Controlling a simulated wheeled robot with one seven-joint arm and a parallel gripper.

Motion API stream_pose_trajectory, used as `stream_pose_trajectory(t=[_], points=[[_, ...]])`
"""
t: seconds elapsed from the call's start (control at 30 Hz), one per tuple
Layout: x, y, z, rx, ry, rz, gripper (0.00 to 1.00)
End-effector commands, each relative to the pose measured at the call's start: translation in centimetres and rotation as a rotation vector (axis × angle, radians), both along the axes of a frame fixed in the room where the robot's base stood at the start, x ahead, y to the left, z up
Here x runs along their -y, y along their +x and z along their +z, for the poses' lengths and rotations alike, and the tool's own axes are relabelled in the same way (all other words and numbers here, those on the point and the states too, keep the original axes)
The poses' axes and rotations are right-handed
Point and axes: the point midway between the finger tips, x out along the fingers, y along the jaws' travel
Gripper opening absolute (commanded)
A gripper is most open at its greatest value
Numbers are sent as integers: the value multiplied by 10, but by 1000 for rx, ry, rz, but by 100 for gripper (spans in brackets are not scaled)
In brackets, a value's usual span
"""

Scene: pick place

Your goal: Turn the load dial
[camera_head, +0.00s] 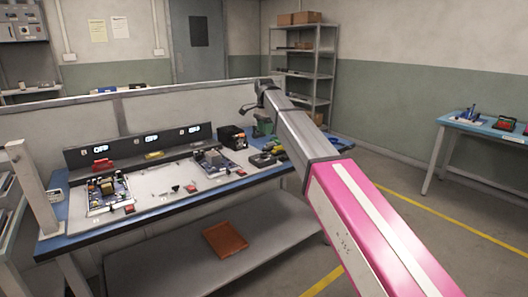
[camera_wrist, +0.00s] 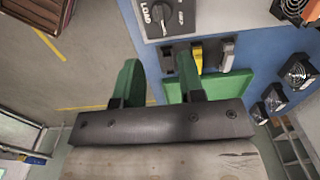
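The upper part of the panel is cut off by the frame. My gripper (camera_wrist: 157,62) has two green fingers spread apart with nothing between them. The fingertips are apart from the dial, which lies beyond them in the picture. In the head view my arm reaches over the right end of the bench, and I cannot make out the dial there.
A yellow part (camera_wrist: 197,56) and a grey part (camera_wrist: 228,52) are close to the right finger, beside a green block (camera_wrist: 235,88). The blue-edged bench (camera_head: 165,213) holds circuit boards (camera_head: 110,196) and a black box (camera_head: 231,137).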

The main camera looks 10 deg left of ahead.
Motion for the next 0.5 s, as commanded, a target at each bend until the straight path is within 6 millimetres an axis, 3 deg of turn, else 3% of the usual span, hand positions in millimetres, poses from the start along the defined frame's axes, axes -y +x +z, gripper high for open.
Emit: stream_pose_trajectory(t=[0.17, 0.5], points=[[-4, -1, -8, -2, -1, -7, 36], [-3, -1, -67, -2, -1, -6, 36]])
